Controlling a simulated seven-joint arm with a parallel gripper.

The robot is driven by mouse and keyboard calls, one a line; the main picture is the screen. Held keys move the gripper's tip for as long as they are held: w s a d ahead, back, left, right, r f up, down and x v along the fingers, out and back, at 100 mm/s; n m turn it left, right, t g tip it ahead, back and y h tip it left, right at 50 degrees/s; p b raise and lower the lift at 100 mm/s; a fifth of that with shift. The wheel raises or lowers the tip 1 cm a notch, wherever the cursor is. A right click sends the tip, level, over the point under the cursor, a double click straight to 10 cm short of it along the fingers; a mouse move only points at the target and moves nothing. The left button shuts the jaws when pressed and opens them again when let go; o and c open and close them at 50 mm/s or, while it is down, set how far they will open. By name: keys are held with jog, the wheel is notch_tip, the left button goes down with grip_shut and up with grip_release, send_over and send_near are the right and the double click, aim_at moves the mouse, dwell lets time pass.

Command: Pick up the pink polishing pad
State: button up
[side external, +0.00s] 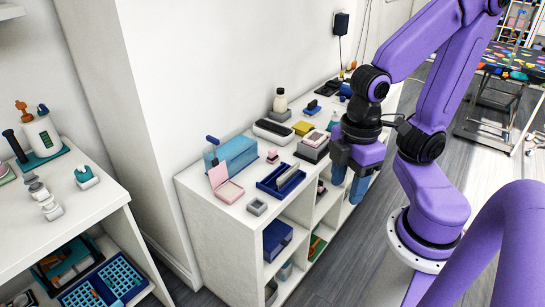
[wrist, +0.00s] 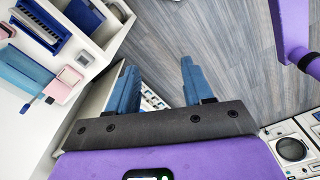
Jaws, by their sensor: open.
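Several pink things show, and I cannot tell for sure which is the polishing pad. A small pink block (side external: 272,155) stands on the white cabinet top behind the blue tray; it is at the left edge of the wrist view (wrist: 6,31). An open pink case (side external: 229,191) with a raised lid lies near the cabinet's left end; it also shows in the wrist view (wrist: 60,90). A small pinkish item (side external: 320,188) sits in a cabinet compartment, too small to identify. My gripper (side external: 348,190) is open and empty, pointing down by the cabinet's front; its fingers also show in the wrist view (wrist: 157,65).
A blue slotted tray (side external: 268,186), a small grey square dish (side external: 257,207) and a translucent blue box (side external: 237,153) crowd the cabinet top (side external: 215,215). A grey box (side external: 313,148) and a bottle (side external: 280,101) stand farther back. Open floor (side external: 385,235) lies before the cabinet.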

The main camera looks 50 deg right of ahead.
jog(key=w+a+n, duration=0.2)
jog(key=w, duration=1.5)
jog(key=w+d, duration=0.5)
jog(key=w, duration=0.7)
jog(key=n, duration=0.3)
send_over(273, 149)
notch_tip(273, 149, down, 9)
notch_tip(273, 149, down, 17)
jog(key=shift+w+r, duration=0.1)
